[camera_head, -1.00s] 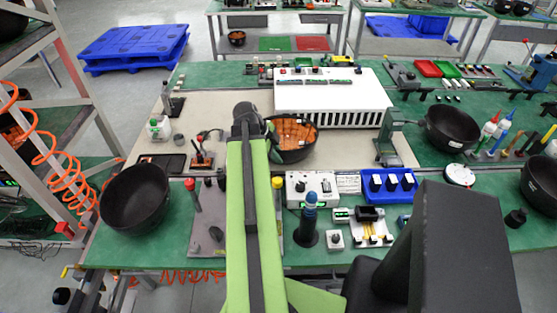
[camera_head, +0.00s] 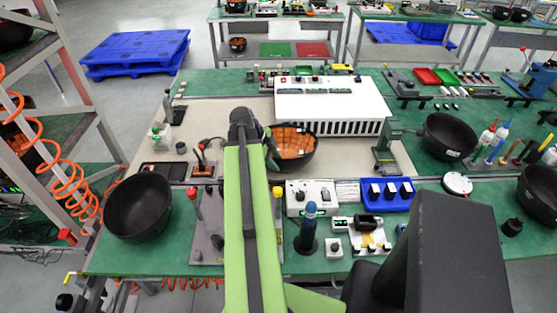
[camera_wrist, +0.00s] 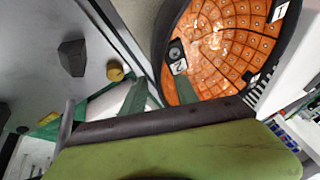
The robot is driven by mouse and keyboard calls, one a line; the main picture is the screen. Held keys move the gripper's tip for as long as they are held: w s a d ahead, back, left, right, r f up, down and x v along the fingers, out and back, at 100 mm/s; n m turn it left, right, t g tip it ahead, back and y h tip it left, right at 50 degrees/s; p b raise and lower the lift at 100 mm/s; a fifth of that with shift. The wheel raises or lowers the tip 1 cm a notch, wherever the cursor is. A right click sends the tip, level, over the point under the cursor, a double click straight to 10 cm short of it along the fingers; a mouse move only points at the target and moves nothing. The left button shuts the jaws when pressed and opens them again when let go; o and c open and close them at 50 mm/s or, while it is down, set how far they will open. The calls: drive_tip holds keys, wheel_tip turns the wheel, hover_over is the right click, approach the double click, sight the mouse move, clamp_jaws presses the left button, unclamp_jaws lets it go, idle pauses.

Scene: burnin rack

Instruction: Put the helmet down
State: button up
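The helmet (camera_head: 300,143) is a black bowl with an orange padded inside, its open side facing up and tilted. In the head view it is over the beige mat, in front of the white vented box. My gripper (camera_head: 272,146) is at its left rim, partly hidden by my arm. In the wrist view the helmet (camera_wrist: 228,40) fills the upper right. One green finger shows inside the rim and the other outside, so my gripper (camera_wrist: 165,95) appears shut on the rim. I cannot tell whether the helmet's underside touches the mat.
The white box (camera_head: 333,103) stands just behind the helmet. A grey stand (camera_head: 388,150) is to its right and a control box (camera_head: 311,195) in front. Black bowls sit at left (camera_head: 138,207) and right (camera_head: 450,136). The beige mat (camera_head: 235,122) has bare room left of the helmet.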

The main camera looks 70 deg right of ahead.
drive_tip(key=p+v, duration=0.7)
drive_tip(key=v, duration=0.2)
drive_tip(key=shift+r, duration=0.3)
drive_tip(key=shift+w, duration=0.1)
drive_tip(key=w+a+n+t, duration=0.1)
drive_tip(key=w+a+n, duration=0.4)
drive_tip(key=w+a, duration=0.2)
drive_tip(key=w+a+f+n+t, duration=0.1)
drive_tip(key=w+a+n, duration=0.5)
drive_tip(key=w+a, duration=0.2)
drive_tip(key=w+a+f+n+t+y, duration=0.1)
drive_tip(key=w+a+n, duration=0.4)
drive_tip(key=w+a, duration=0.3)
drive_tip(key=shift+w+a+n, duration=0.1)
drive_tip(key=shift+w+n, duration=0.3)
drive_tip(key=shift+w, duration=0.15)
drive_tip(key=w+a+n+y, duration=0.1)
drive_tip(key=w+a+n, duration=0.2)
drive_tip(key=a+n, duration=0.6)
drive_tip(key=w+a+n+t+y, duration=0.1)
drive_tip(key=w+a+n, duration=0.3)
drive_tip(key=a, duration=1.7)
drive_tip(key=n, duration=0.4)
drive_tip(key=shift+a+f+n, duration=0.25)
drive_tip(key=shift+a+n, duration=0.05)
drive_tip(key=shift+n, duration=0.1)
